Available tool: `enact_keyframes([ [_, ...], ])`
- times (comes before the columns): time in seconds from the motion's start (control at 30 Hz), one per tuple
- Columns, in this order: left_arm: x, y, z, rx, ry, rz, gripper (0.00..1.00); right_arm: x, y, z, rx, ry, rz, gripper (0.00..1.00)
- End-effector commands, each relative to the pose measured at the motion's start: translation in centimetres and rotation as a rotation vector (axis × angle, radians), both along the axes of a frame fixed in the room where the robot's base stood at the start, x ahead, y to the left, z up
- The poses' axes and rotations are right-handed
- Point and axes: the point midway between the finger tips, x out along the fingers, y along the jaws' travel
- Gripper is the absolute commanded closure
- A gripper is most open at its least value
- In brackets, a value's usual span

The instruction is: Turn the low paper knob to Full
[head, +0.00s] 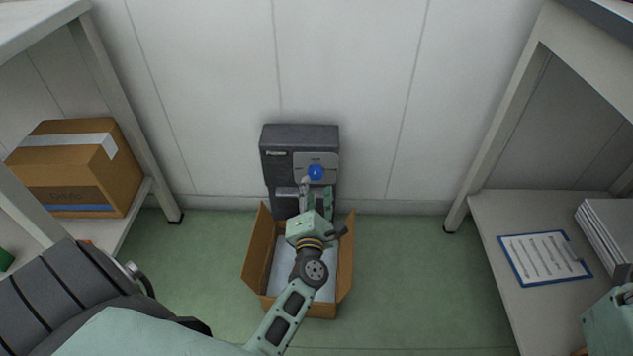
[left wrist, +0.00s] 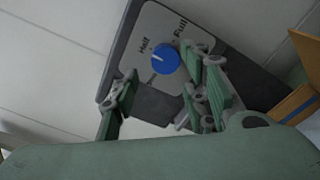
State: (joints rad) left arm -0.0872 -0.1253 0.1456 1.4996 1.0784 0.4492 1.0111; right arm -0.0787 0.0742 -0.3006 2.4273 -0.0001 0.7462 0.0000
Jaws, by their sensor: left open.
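The blue paper knob (head: 316,172) sits on a light grey plate on the front of a dark machine (head: 276,141) against the wall. In the left wrist view the knob (left wrist: 165,59) shows the labels Half (left wrist: 143,47) and Full (left wrist: 181,28) around it. A small white mark on the knob faces the Half side; its exact setting is hard to tell. My left gripper (head: 317,190) is open and empty, just in front of the knob. In the left wrist view its fingers (left wrist: 163,88) are spread, with the knob beyond the gap between them, apparently untouched.
An open cardboard box (head: 256,262) with white paper inside stands on the green floor below my left arm. A shelf with a taped carton (head: 75,170) is at left. At right, a low shelf holds a clipboard (head: 545,258) and stacked paper (head: 606,232).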

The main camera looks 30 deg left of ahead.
Motion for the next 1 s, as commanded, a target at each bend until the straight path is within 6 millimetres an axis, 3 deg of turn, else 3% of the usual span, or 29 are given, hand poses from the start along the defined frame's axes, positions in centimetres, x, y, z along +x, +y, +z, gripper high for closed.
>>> enact_keyframes([
  [0.3,4.1,2.5,-0.2,0.002,0.001,-0.001,0.59,-0.2,0.1,0.5,-0.004,-0.044,-0.003,0.59],
  [0.7,4.9,3.0,-0.1,0.004,0.004,-0.002,0.59,-0.2,0.2,0.8,-0.007,-0.049,-0.004,0.59],
  [1.0,4.9,3.0,0.0,0.003,0.002,-0.001,0.85,-0.2,0.2,0.8,-0.007,-0.05,-0.003,0.59],
])
